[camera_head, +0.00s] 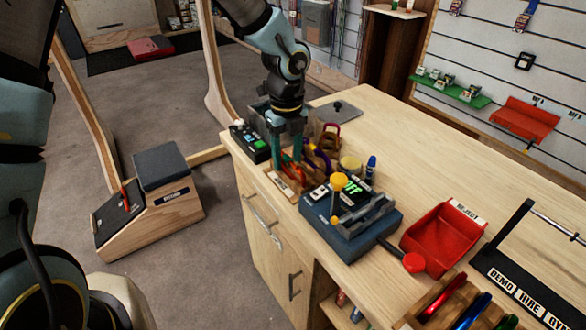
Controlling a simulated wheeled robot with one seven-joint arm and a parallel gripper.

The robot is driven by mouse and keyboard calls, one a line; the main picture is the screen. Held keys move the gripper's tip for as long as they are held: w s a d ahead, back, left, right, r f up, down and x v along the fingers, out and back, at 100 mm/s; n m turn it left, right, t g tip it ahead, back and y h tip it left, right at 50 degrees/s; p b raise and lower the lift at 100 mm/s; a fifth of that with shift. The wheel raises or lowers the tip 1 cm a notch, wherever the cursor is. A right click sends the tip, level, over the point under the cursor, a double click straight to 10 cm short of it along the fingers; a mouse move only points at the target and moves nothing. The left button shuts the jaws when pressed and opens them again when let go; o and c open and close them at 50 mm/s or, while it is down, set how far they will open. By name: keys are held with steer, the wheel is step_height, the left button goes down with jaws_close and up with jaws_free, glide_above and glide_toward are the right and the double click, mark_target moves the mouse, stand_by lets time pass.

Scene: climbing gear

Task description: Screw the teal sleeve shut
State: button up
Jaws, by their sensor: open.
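My gripper (288,160) points down over a small wooden rack (282,184) near the counter's left edge. Its jaws are open. Several carabiners stand in the rack, among them a purple one (323,160) and a red one (331,133) behind. A teal part (297,149) shows between and beside the fingers. I cannot tell surely whether it is the teal sleeve, or whether the fingers touch it. The gripper hides much of the rack, and the sleeve's screw position is too small to tell.
A blue device (350,240) with a green display and yellow knob stands right of the rack. A red bin (440,238) and a black box (250,142) are also on the wooden counter (430,165). A tape roll (349,166) is close by. The counter's back middle is clear.

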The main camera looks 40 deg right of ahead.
steer(key=shift+r, duration=0.6)
steer(key=shift+w+a, duration=0.1)
steer(key=shift+a, duration=0.7)
steer(key=shift+f, duration=0.25)
steer(key=shift+f+b, duration=0.8)
steer(key=shift+f, duration=0.4)
steer(key=shift+d, duration=0.75)
steer(key=shift+r+p, duration=0.15)
steer(key=shift+p, duration=0.15)
